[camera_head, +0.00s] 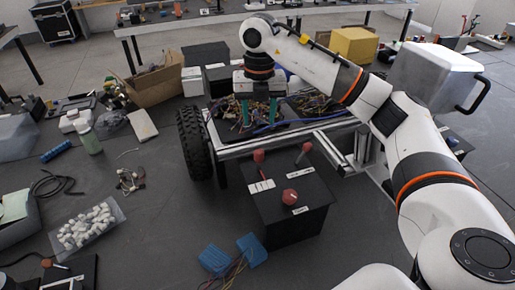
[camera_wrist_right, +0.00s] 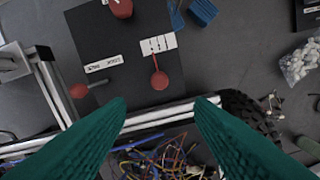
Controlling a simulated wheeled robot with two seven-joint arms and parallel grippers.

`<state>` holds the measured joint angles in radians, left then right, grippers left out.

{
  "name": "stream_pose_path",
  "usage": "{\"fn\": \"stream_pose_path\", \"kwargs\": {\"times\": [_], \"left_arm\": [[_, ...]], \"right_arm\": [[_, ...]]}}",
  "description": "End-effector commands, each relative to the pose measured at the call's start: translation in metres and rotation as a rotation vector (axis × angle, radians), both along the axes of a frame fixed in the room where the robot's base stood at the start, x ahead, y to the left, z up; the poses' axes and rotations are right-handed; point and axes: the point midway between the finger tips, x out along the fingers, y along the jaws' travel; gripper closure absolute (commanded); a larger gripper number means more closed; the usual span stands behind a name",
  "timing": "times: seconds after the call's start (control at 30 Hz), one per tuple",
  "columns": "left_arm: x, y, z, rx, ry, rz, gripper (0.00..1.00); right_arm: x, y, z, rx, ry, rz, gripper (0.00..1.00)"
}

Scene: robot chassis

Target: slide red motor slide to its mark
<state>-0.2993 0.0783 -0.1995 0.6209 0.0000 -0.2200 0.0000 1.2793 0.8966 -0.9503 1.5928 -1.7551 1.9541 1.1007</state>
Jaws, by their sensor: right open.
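A black control box (camera_head: 290,222) stands in front of the chassis and also shows in the right wrist view (camera_wrist_right: 118,42). A red ball-topped handle (camera_head: 258,157) rises beside a white marked plate (camera_head: 262,186); in the right wrist view the red handle (camera_wrist_right: 160,80) has a thin red stem reaching the plate (camera_wrist_right: 158,44). The plate carries dark marks; its lettering is too small to read. My right gripper (camera_head: 259,112) is open and empty above the chassis wiring. In its wrist view the teal fingertips (camera_wrist_right: 160,103) lie apart, just short of the handle. My left gripper is out of view.
A red-tipped lever (camera_head: 305,149) and a round red knob (camera_head: 290,197) share the box top. Blue connectors (camera_head: 233,254) lie on the floor in front. A black wheel (camera_head: 194,143) stands left of the wiring tray (camera_head: 232,150).

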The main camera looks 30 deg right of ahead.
Motion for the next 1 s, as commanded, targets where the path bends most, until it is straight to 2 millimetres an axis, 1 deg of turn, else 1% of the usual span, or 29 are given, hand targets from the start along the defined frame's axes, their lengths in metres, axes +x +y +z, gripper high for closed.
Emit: {"fn": "stream_pose_path", "kwargs": {"times": [0.07, 0.17, 0.4, 0.6, 0.7, 0.8, 1.0], "left_arm": [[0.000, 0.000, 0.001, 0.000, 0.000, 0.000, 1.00], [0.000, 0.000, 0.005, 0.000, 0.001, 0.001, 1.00], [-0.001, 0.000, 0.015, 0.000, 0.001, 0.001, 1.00], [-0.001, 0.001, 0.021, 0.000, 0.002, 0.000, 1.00], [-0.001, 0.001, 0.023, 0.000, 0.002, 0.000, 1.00], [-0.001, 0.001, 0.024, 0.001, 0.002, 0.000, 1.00], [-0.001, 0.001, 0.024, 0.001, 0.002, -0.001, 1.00]], "right_arm": [[-0.001, -0.003, -0.004, -0.011, 0.006, -0.007, 0.52], [-0.001, -0.002, -0.017, -0.009, 0.008, -0.005, 0.52], [-0.002, -0.002, -0.065, -0.006, 0.009, -0.002, 0.52], [-0.001, -0.001, -0.099, -0.004, 0.007, -0.002, 0.52], [-0.001, -0.001, -0.110, -0.003, 0.005, -0.001, 0.52], [-0.001, -0.001, -0.115, -0.004, 0.003, -0.001, 0.52], [-0.001, -0.001, -0.118, -0.004, 0.002, 0.000, 0.52]]}}
